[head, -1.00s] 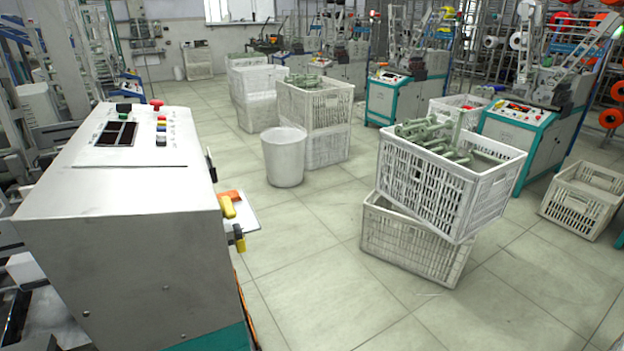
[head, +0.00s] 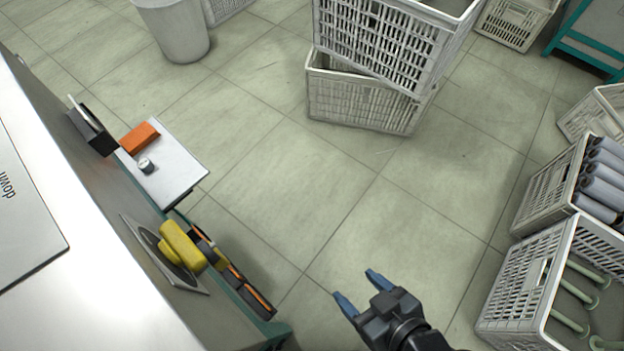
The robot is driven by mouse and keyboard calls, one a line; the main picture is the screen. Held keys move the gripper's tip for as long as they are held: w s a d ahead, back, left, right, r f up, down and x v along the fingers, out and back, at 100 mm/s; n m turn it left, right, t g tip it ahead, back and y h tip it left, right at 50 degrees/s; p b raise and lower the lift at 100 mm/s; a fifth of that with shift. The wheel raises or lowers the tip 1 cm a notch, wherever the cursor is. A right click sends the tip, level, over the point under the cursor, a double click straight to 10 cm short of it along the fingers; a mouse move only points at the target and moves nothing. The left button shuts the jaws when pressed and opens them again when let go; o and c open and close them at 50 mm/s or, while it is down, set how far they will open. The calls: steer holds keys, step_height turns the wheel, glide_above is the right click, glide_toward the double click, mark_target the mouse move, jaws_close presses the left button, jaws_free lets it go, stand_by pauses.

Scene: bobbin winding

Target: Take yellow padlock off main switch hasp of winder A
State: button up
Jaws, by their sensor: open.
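The winder cabinet (head: 60,260) fills the left of the head view. On its side is a square switch plate (head: 139,239). A yellow body (head: 182,246) sits at this plate, with dark and orange parts beside and below it. I cannot tell which yellow part is the padlock and which is the switch handle, and no shackle or hasp shows clearly. My gripper (head: 361,293) is at the bottom centre, with two blue fingertips apart and nothing between them. It is to the right of the switch, well clear of it.
A small white shelf (head: 180,178) juts from the cabinet, holding an orange block (head: 139,138) and a small grey cylinder (head: 146,165). Stacked white crates (head: 362,105) stand at the back. Crates with rolls (head: 540,190) and green bobbins (head: 497,318) stand right. The floor between is free.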

steer(key=w+a+n+g+y, duration=0.2)
steer(key=w+a+n, duration=0.15)
steer(key=a, duration=0.25)
steer(key=n+g+y+p, duration=0.1)
steer(key=n+g+p, duration=0.3)
steer(key=n+g, duration=1.2)
glide_toward(218, 250)
steer(key=s+n+t, duration=0.1)
steer(key=n+t, duration=0.1)
steer(key=shift+s+r+b+x, duration=0.15)
steer(key=shift+b+x, duration=0.7)
steer(key=shift+x, duration=1.25)
steer(key=shift+s+r+b+x, duration=0.15)
steer(key=shift+b+x, duration=0.65)
steer(key=shift+x, duration=1.35)
steer(key=shift+w, duration=0.1)
steer(key=shift+c, duration=0.2)
steer(key=c, duration=1)
steer(key=shift+c, duration=0.2)
